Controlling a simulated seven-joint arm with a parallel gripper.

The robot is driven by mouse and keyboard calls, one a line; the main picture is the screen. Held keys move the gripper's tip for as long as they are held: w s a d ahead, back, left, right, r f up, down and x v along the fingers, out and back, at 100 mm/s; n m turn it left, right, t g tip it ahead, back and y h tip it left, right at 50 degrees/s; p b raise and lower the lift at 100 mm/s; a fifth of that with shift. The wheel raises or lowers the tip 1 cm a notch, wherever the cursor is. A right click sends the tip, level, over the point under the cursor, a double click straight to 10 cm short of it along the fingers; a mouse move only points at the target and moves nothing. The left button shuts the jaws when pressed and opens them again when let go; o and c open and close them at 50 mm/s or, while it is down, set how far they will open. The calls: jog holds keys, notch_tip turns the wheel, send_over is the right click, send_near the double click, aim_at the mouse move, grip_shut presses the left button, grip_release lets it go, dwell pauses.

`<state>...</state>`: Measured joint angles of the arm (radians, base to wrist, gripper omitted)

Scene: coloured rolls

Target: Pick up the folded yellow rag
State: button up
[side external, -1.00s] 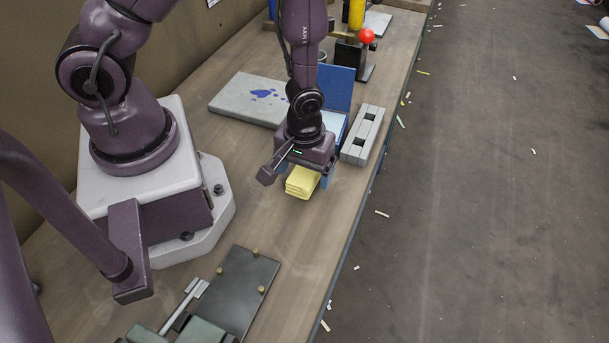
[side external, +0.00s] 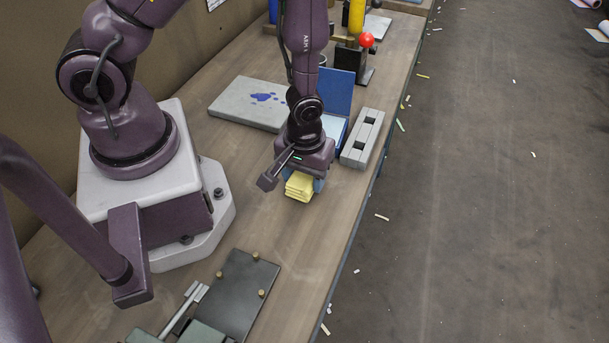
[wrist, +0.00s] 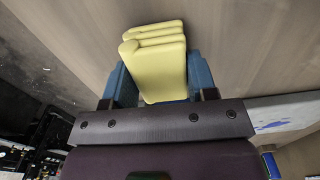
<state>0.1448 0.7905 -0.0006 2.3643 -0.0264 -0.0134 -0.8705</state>
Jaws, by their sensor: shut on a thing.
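The folded yellow rag (side external: 299,187) is a small layered stack on the wooden bench, below my gripper (side external: 303,183). In the wrist view the rag (wrist: 160,68) sits between the two blue fingers of my gripper (wrist: 160,85), which are shut on it from both sides. Its folded layers stick out past the fingertips. I cannot tell whether its underside touches the bench.
A grey slab with blue stains (side external: 250,103) lies behind my gripper. A blue open box (side external: 336,90) and a grey block with two square holes (side external: 362,138) stand just behind and to the right. A dark plate with brass pegs (side external: 238,290) lies in front. The bench between is clear.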

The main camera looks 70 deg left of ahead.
notch_tip(320, 180, up, 10)
jog(key=shift+f, duration=0.15)
dwell(0.3)
jog(key=shift+o, duration=0.5)
jog(key=shift+a, duration=0.2)
jog(key=w+a+n, duration=0.3)
jog(key=w+a, duration=0.6)
jog(key=a, duration=0.1)
jog(key=shift+a, duration=0.2)
jog(key=shift+w, duration=0.1)
jog(key=shift+f, duration=3)
